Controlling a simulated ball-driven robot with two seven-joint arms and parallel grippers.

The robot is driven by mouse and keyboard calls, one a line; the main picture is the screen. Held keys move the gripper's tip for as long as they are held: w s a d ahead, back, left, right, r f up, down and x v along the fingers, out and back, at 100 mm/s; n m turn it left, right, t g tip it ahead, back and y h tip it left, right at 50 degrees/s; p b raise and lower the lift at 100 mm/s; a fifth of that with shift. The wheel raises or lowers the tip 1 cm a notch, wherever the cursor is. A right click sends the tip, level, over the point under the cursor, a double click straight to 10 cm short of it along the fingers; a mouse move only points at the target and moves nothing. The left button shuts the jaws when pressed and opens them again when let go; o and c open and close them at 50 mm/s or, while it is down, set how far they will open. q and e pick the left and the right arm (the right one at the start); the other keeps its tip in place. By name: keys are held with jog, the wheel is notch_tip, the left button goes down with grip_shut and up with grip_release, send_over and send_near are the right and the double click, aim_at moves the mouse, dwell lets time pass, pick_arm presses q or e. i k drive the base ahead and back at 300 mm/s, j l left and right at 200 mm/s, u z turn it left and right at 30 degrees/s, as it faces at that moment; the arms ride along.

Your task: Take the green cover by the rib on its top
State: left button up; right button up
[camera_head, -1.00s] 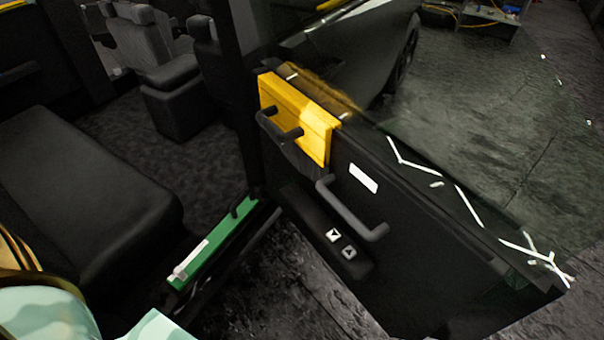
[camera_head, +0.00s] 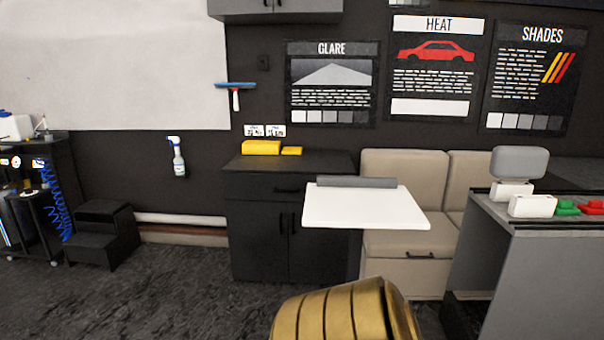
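The long green cover on the car's sill is out of the present head view. A small green object (camera_head: 567,207) lies on the grey counter at the right edge. It is too small to tell whether it has a rib on its top. Neither of my grippers is in view, so I cannot see whether they are open or shut.
A black cabinet (camera_head: 257,216) holds yellow blocks (camera_head: 262,147). A white tabletop (camera_head: 366,209) stands before a beige bench (camera_head: 404,245). The grey counter (camera_head: 560,270) fills the right, with a red object (camera_head: 594,204). Black steps (camera_head: 103,236) stand left; dark floor between is clear.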

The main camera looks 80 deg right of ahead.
aim_at(564, 208)
jog(key=z, duration=4.2)
jog(key=i+l, duration=0.5)
jog(key=i, duration=0.2)
jog(key=u, duration=0.05)
